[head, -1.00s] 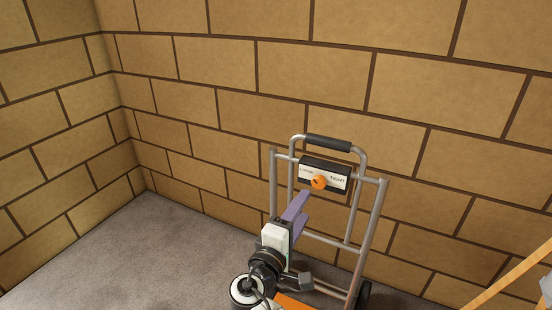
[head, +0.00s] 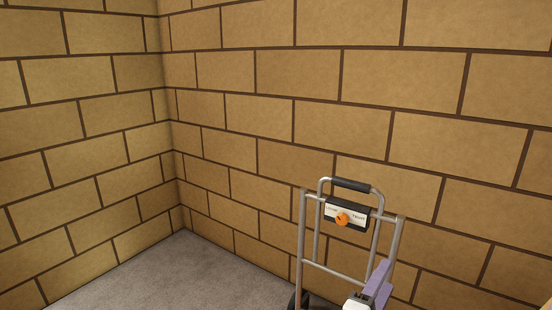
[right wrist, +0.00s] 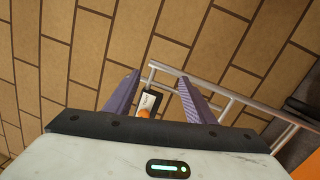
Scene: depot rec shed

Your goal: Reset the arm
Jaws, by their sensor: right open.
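A grey metal hand truck (head: 301,238) stands upright at the lower right of the head view, with a black grip on its top bar. A small dark box with a white label plate (head: 358,222) is fixed near its top. An orange knob (head: 342,219) sits on the plate. My right gripper (head: 381,272), with purple fingers, is below and to the right of the knob, apart from it. The right wrist view shows the fingers (right wrist: 163,82) spread and empty, with the orange knob (right wrist: 143,113) showing between them, partly hidden by the gripper body. My left gripper is out of view.
Tan block walls (head: 240,120) meet in a corner behind and left of the hand truck. The grey floor (head: 170,275) to its left is clear. An orange surface (right wrist: 306,160) shows at the right edge of the wrist view.

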